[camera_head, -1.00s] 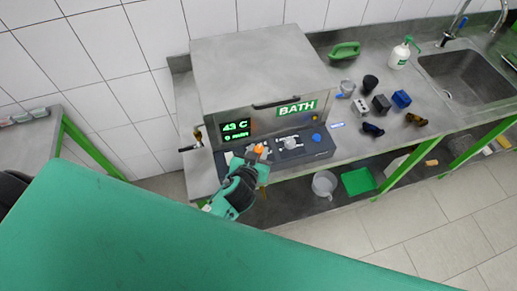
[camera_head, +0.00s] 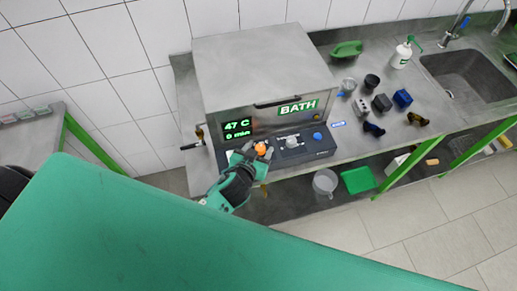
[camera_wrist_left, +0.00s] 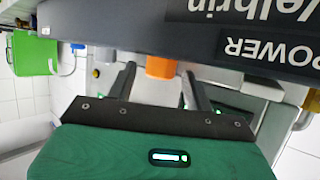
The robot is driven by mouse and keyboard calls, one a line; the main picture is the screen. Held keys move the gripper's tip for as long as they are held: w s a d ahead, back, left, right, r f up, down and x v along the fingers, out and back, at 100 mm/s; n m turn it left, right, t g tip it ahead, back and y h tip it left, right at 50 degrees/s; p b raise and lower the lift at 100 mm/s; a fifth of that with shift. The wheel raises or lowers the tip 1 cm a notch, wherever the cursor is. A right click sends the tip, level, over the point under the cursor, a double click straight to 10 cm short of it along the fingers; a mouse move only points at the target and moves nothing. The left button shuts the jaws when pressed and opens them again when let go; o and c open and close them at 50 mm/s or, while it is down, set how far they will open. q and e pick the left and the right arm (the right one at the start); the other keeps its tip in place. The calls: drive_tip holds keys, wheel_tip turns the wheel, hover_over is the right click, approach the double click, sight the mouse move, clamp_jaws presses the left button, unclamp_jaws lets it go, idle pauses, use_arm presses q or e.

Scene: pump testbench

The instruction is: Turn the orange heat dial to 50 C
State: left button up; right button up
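The orange heat dial (camera_head: 261,149) is at the left end of the dark control panel (camera_head: 318,149) on the front of the bath. The green display (camera_head: 238,128) above it reads 47 C, with 0 min below. My left gripper (camera_head: 252,153) is at the dial. In the left wrist view the orange dial (camera_wrist_left: 160,67) lies between the two dark fingers (camera_wrist_left: 158,78). The fingers are spread, with a visible gap on the left side of the dial; contact on the right cannot be told. My right gripper is not in view.
A grey knob (camera_head: 292,142) and a blue button (camera_head: 317,136) sit right of the dial on the same panel. Small blocks and cups stand on the counter to the right, before the sink (camera_head: 468,77). A clear jug (camera_head: 325,182) is on the lower shelf.

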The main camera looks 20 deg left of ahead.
use_arm(q)
drive_tip(key=shift+s, duration=0.1)
drive_tip(key=b+v, duration=0.4)
drive_tip(key=v, duration=0.9)
drive_tip(key=shift+s+r, duration=0.25)
drive_tip(key=shift+s, duration=0.05)
